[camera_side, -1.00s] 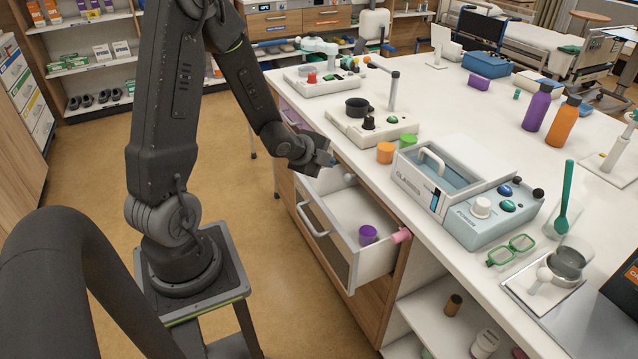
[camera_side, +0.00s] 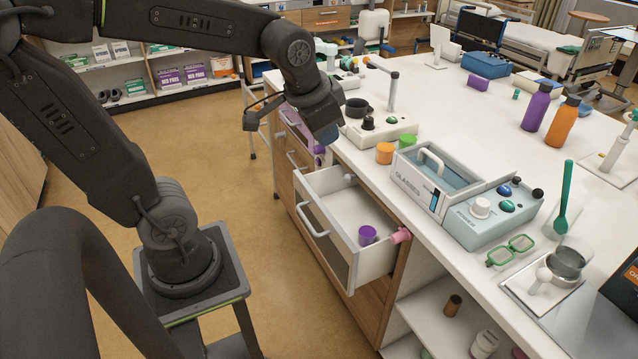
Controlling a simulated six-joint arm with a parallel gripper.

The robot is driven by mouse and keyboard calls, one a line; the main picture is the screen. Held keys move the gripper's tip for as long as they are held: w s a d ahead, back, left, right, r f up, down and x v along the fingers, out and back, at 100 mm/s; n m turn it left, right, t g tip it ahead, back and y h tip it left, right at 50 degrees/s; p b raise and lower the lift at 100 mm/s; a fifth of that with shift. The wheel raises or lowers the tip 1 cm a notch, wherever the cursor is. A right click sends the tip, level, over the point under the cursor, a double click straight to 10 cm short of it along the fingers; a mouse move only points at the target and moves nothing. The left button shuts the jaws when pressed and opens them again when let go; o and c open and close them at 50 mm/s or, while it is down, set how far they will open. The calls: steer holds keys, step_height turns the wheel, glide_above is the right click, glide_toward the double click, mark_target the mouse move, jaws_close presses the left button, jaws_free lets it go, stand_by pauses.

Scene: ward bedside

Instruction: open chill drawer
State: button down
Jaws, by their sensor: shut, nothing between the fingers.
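A white drawer (camera_side: 352,208) with a bar handle stands pulled out from the wooden cabinet under the counter. A purple cup (camera_side: 367,235) stands inside it, and a pink piece (camera_side: 400,236) sits at its right rim. Behind it is a purple-fronted drawer (camera_side: 292,122) with a light handle, partly hidden by my arm; I cannot tell how far out it is. No label shows which one is the chill drawer. My gripper (camera_side: 327,136) is shut and empty, pointing down near the counter edge, above and behind the open white drawer. Its fingertips are small and hard to see.
On the counter near my gripper are a device with a black cup (camera_side: 357,107), an orange tub (camera_side: 385,153) and a green tub (camera_side: 408,142). A glasses box (camera_side: 432,185) stands close to the counter edge.

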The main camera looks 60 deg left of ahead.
steer(key=w+a+f+g, duration=0.5)
steer(key=w+a, duration=0.5)
steer(key=w, duration=0.2)
steer(key=g+h, duration=0.1)
steer(key=g, duration=0.3)
glide_toward(304, 187)
steer(key=w, duration=0.5)
steer(key=x, duration=1)
steer(key=shift+s+d+n, duration=0.15)
steer(key=shift+d+n, duration=0.05)
steer(key=shift+n, duration=0.2)
steer(key=shift+s, duration=2.35)
steer(key=shift+r, duration=0.1)
